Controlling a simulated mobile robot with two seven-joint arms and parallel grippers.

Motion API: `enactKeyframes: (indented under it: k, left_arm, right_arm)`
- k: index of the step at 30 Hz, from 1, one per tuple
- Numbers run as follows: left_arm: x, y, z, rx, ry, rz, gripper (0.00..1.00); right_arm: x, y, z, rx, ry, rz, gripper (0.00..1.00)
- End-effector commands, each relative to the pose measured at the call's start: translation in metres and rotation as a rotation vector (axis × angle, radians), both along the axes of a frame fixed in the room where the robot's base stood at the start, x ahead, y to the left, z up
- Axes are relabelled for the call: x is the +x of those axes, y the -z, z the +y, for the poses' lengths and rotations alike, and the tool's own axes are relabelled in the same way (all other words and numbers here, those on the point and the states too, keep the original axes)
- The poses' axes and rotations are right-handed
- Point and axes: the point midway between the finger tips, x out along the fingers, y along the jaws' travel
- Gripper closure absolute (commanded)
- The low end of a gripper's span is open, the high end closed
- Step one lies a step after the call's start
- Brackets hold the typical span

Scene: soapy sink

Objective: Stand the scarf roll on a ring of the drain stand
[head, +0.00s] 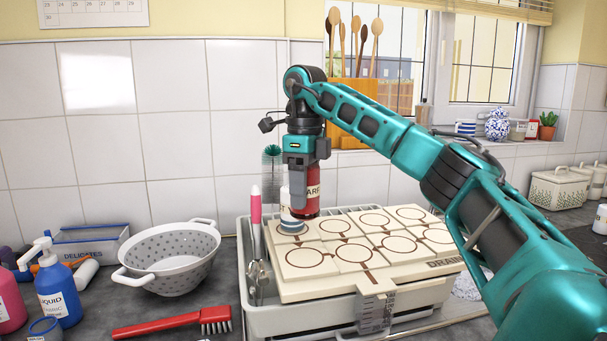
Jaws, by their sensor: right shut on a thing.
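The scarf roll (306,198) is a dark red upright cylinder with a pale label, partly lettered, in the head view. My right gripper (305,168) points down and is shut on its upper part. The roll is over the back left part of the drain stand (372,282), a cream board with several brown rings. I cannot tell whether its bottom touches the board. A white and blue item (291,222) stands on the stand just left of the roll, partly hidden by it and the gripper. My left gripper is not in view.
The stand sits in a grey tray (245,300), with a pink-handled brush (256,208) upright at its left edge. A white colander (170,262), red brush (175,324) and blue bottle (57,290) are left. A wooden spoon holder (358,105) is behind. The front rings are clear.

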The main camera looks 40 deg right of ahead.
Motion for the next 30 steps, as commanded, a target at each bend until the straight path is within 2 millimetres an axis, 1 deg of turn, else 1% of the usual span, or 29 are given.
enactKeyframes:
  k: [1,12,18,24,30]
  left_arm:
    - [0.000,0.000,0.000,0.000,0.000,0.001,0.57]
    - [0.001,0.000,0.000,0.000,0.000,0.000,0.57]
    - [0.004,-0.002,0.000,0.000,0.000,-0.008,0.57]
    - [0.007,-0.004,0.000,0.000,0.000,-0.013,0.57]
    - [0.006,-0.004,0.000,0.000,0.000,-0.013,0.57]
  right_arm:
    - [0.000,0.008,0.000,0.001,-0.002,0.004,0.78]
    - [-0.001,0.051,-0.001,-0.001,0.001,0.002,0.78]
    - [-0.001,0.069,-0.001,-0.001,0.001,0.002,0.78]
    - [-0.001,0.079,0.000,0.000,0.000,0.000,0.78]
    - [-0.001,0.080,0.000,0.000,0.000,0.000,0.78]
